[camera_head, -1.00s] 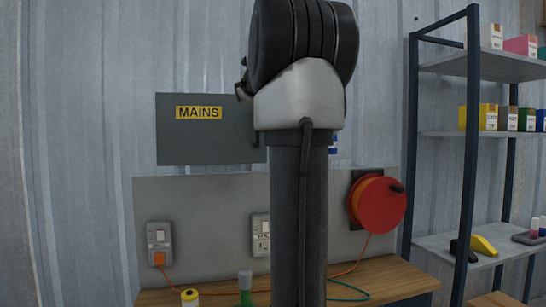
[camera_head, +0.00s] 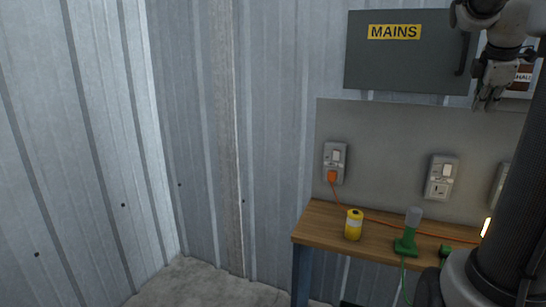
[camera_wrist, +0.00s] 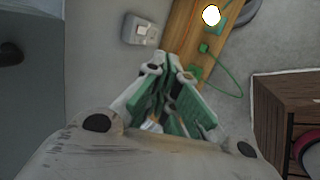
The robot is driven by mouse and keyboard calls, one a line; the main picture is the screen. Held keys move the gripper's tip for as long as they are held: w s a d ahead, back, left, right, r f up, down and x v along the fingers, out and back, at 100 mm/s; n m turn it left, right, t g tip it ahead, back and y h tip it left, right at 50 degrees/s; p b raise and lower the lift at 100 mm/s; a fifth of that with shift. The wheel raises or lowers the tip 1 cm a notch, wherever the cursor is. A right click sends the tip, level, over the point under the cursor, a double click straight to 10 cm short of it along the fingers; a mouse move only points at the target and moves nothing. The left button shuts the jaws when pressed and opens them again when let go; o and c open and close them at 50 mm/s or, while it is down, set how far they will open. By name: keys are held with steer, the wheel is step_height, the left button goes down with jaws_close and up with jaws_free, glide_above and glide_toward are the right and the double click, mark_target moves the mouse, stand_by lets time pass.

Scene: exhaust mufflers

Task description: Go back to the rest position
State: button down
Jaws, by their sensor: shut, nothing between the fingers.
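My gripper (camera_head: 488,103) hangs at the upper right in the head view, fingers pointing down, in front of the wall beside the MAINS box. It is shut and empty. In the wrist view its green-padded fingers (camera_wrist: 167,68) come together above the middle of the picture. The fingers touch nothing that I can see. My arm's dark column stands at the right edge of the head view and hides part of the bench.
The grey MAINS box (camera_head: 412,52) is on the wall left of my gripper. A socket with an orange plug (camera_head: 333,166) is above. Floor at lower left is clear.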

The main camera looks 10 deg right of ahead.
steer(key=s+a+f+m+y, duration=0.1)
steer(key=s+a+f+m, duration=0.3)
steer(key=a, duration=0.5)
steer(key=s+a+f+m+y, duration=0.2)
steer(key=s+a+f, duration=0.3)
steer(key=a, duration=0.4)
steer(key=s+a+f+m+y, duration=0.1)
steer(key=s+a+f+m, duration=0.4)
steer(key=a, duration=0.4)
steer(key=shift+s+a+f+m+y, duration=0.15)
steer(key=shift+s+f+m+y, duration=0.15)
steer(key=shift+f, duration=0.45)
stand_by(0.7)
